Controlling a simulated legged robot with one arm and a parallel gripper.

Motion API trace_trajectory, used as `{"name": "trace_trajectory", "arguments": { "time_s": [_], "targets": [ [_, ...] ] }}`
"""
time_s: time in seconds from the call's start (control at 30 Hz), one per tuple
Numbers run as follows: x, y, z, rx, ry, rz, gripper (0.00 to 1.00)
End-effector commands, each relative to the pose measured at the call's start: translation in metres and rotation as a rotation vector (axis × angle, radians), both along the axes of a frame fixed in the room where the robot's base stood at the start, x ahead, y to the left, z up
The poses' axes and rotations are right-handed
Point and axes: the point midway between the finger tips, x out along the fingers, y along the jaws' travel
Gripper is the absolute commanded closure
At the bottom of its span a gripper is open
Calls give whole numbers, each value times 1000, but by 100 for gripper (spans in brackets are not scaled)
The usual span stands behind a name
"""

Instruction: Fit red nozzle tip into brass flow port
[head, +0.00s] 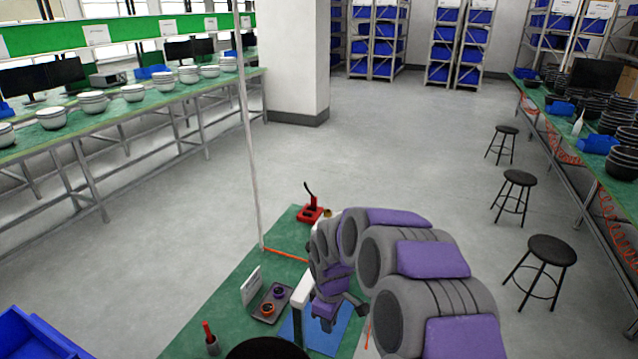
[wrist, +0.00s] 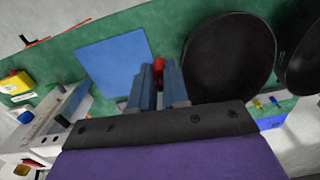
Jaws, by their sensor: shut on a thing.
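My gripper (wrist: 158,88) is shut on the red nozzle tip (wrist: 158,66), a small red piece showing between the blue fingers in the wrist view. In the head view my gripper (head: 326,318) hangs over the green bench, by the blue mat (head: 336,335), and the nozzle tip is not clear there. The blue mat also shows in the wrist view (wrist: 112,60), left of the fingers. I cannot surely make out the brass flow port. A small brass-coloured piece (head: 328,212) shows at the bench's far end, partly behind my arm.
A dark tray (head: 258,318) with cups and a white sign (head: 251,285) stand left of my gripper. A red-based stand (head: 311,214) is at the far end. Large black round dishes (wrist: 232,58) lie right of the fingers. A white pole (head: 250,150) rises at the bench's left edge.

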Motion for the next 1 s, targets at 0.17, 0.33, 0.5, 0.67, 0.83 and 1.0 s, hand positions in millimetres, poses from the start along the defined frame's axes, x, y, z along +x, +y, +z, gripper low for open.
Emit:
{"name": "trace_trajectory", "arguments": {
  "time_s": [0.17, 0.33, 0.5, 0.67, 0.83, 1.0],
  "targets": [
    [5, -46, 7, 0, 1, -414, 100],
    [6, -82, 14, -1, 3, -766, 100],
    [5, -105, 19, 0, 1, -996, 100],
    [4, -114, 21, -1, 0, -1088, 100],
    [4, -116, 21, -3, 0, -1102, 100],
    [4, -115, 21, -2, 0, -1099, 100]
  ]
}}
